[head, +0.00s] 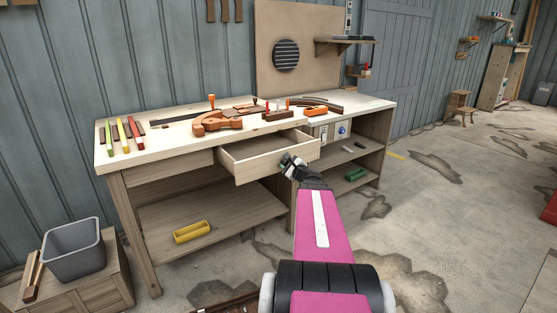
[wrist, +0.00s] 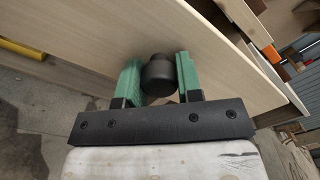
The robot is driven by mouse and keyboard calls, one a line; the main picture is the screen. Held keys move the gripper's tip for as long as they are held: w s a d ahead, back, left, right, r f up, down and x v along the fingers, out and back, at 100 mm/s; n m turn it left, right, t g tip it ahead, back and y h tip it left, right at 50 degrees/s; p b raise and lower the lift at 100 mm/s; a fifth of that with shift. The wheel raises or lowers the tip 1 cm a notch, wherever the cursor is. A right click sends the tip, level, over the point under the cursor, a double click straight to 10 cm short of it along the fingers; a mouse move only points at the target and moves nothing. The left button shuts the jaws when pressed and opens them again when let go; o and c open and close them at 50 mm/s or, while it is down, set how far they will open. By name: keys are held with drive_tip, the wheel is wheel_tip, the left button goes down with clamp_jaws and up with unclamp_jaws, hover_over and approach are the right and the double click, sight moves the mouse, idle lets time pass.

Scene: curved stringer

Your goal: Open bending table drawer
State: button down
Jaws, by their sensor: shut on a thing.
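The bending table (head: 170,171) stands against the wall in the head view. Its drawer (head: 240,170) is pulled out well beyond the table front, and its inside looks empty. In the wrist view the pale wooden drawer front (wrist: 110,45) runs slantwise, with a round black knob (wrist: 160,75) on it. My gripper (wrist: 160,80) has its green fingers on both sides of the knob and is shut on it. In the head view my gripper (head: 290,162) is at the drawer front, and my arm hides part of the right side below it.
Clamps, an orange-brown tool (head: 217,123) and coloured bars (head: 123,136) lie on the tabletop. A yellow tray (head: 192,232) is on the lower shelf. A grey bin (head: 74,250) stands on a crate at left. The floor to the right is mostly open.

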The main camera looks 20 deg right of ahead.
drive_tip(key=shift+s+d, duration=0.15)
drive_tip(key=shift+s, duration=0.75)
drive_tip(key=c, duration=0.8)
unclamp_jaws()
drive_tip(key=s, duration=0.3)
drive_tip(key=s+d, duration=0.1)
drive_tip(key=s, duration=0.3)
drive_tip(key=s+d, duration=0.1)
drive_tip(key=s, duration=0.2)
drive_tip(key=shift+s, duration=0.3)
